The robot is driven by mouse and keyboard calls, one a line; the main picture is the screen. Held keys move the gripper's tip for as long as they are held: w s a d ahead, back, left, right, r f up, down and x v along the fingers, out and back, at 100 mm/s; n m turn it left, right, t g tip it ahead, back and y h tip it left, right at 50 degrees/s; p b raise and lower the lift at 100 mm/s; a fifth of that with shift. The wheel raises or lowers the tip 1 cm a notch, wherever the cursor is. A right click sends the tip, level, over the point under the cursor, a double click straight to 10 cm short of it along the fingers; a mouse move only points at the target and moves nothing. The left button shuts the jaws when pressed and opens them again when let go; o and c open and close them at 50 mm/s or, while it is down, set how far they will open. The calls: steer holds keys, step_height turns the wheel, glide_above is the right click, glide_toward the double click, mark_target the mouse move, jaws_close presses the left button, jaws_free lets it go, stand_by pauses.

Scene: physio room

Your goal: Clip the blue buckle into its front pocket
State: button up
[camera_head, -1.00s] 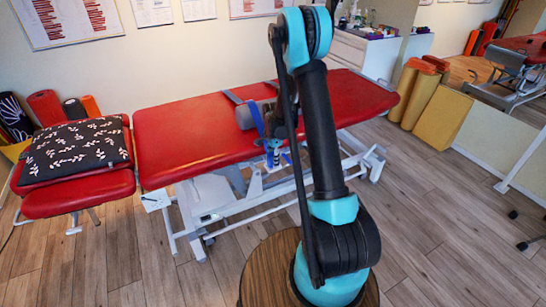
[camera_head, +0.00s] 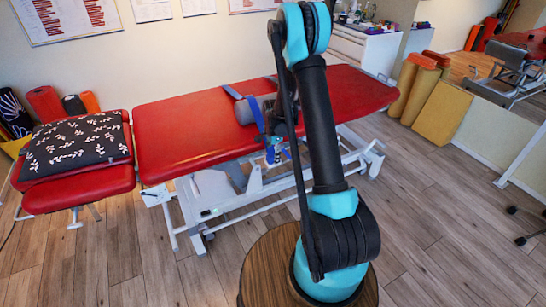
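A blue strap (camera_head: 257,113) runs over the red treatment table (camera_head: 185,135) beside a grey roll (camera_head: 246,110) and down over the near edge. Small blue parts show at the lower end of the strap, but I cannot make out which is the buckle. The front pocket cannot be told apart at this size. My gripper (camera_head: 272,150) appears as a small dark and light-blue shape at the table's near edge, close to the strap end. My own arm hides part of it. Its fingers are too small to tell whether they are open or hold anything.
The white table frame (camera_head: 255,188) stands below the red top. A patterned black cushion (camera_head: 76,146) lies on the head section at left. Yellow rolls (camera_head: 405,88) and a tan block (camera_head: 440,112) stand at right.

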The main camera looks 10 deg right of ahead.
steer(key=shift+w+a, duration=0.1)
steer(key=shift+w, duration=0.05)
steer(key=shift+w+r, duration=0.1)
steer(key=shift+r, duration=0.2)
step_height(320, 180, up, 11)
steer(key=shift+s+r, duration=0.2)
steer(key=shift+s, duration=0.05)
steer(key=s+d+r+n+t, duration=0.1)
steer(key=s+r+n, duration=0.3)
steer(key=s, duration=0.4)
steer(key=s+d+r+n+t, duration=0.1)
steer(key=s+d+r+n, duration=0.15)
steer(key=s, duration=0.55)
steer(key=s+f+n+t, duration=0.1)
steer(key=s+n+t, duration=0.1)
steer(key=s+n, duration=0.6)
steer(key=s, duration=0.6)
steer(key=shift+d+f, duration=0.15)
steer(key=shift+d, duration=0.15)
steer(key=shift+c, duration=0.5)
